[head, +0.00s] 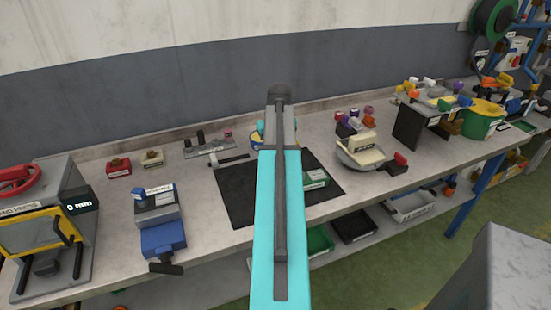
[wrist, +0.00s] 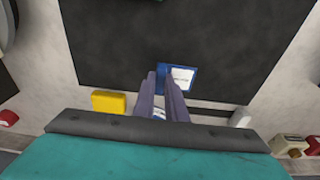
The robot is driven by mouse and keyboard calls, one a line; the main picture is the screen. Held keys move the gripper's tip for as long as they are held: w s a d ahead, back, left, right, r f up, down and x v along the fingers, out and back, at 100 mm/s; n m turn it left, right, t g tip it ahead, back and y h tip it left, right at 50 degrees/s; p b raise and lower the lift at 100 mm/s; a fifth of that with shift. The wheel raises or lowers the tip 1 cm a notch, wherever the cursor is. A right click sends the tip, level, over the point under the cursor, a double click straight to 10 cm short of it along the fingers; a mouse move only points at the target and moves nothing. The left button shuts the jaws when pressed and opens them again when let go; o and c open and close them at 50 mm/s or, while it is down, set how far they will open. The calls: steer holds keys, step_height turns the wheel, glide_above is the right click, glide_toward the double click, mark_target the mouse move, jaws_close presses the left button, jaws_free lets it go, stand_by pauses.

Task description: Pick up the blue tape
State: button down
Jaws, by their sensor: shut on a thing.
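The blue tape (wrist: 178,78) shows in the wrist view as a blue piece with a white label, at the tips of my gripper's fingers. My gripper (wrist: 164,80) is shut on it, over the edge of a dark mat. The fingers hide part of the tape, and I cannot tell how far it is off the surface. In the head view my arm hides the fingertips. A small blue and yellow patch (head: 257,138) shows beside the arm there, and I cannot tell whether it is the tape.
The black mat (head: 235,197) lies on the workbench with a green box (head: 315,180) on it. A blue vise (head: 162,238) stands at left and a bowl (head: 360,156) at right. A yellow block (wrist: 108,103) lies near my fingers. Bare bench shows left of the mat.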

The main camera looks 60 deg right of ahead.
step_height(320, 180, up, 6)
steer(key=shift+r+b, duration=0.25)
steer(key=shift+b, duration=0.3)
steer(key=shift+r, duration=0.1)
stand_by(0.4)
